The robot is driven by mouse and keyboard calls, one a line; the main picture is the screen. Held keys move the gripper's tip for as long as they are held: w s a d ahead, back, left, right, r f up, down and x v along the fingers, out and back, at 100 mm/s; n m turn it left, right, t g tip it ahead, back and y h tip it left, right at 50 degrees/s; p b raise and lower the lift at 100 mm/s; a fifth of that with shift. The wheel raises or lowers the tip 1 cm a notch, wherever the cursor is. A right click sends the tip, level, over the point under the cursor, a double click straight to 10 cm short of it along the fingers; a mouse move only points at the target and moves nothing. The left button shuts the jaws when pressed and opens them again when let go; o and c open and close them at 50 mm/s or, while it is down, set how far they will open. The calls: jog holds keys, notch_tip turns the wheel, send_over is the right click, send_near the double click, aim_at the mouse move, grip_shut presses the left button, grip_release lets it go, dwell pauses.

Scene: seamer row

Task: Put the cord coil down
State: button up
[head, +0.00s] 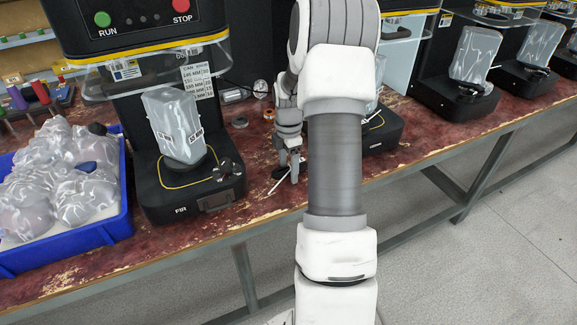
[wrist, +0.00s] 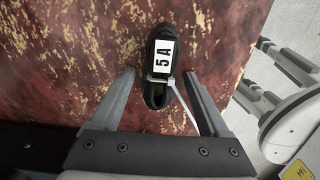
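The cord coil (wrist: 160,33) is a small black bundle with a white label reading 5A and a thin white tie trailing to the lower right. In the wrist view it appears to lie on the worn red bench top. My gripper (wrist: 160,73) is open, its two fingers spread on either side of the coil's near part, with a gap on both sides. In the head view my gripper (head: 289,178) points down at the bench, and the dark coil (head: 278,172) shows partly beside the fingers, with the white tie (head: 271,188) below it.
A black seamer machine (head: 190,190) holding a wrapped block stands left of my gripper; another machine base (head: 385,133) stands to the right, partly behind my arm. A blue bin (head: 75,243) of wrapped items sits far left. The bench's front edge is close by.

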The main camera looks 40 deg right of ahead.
aim_at(289, 166)
notch_tip(289, 166, up, 12)
jog(key=p, duration=0.3)
jog(key=shift+r, duration=0.2)
dwell(0.5)
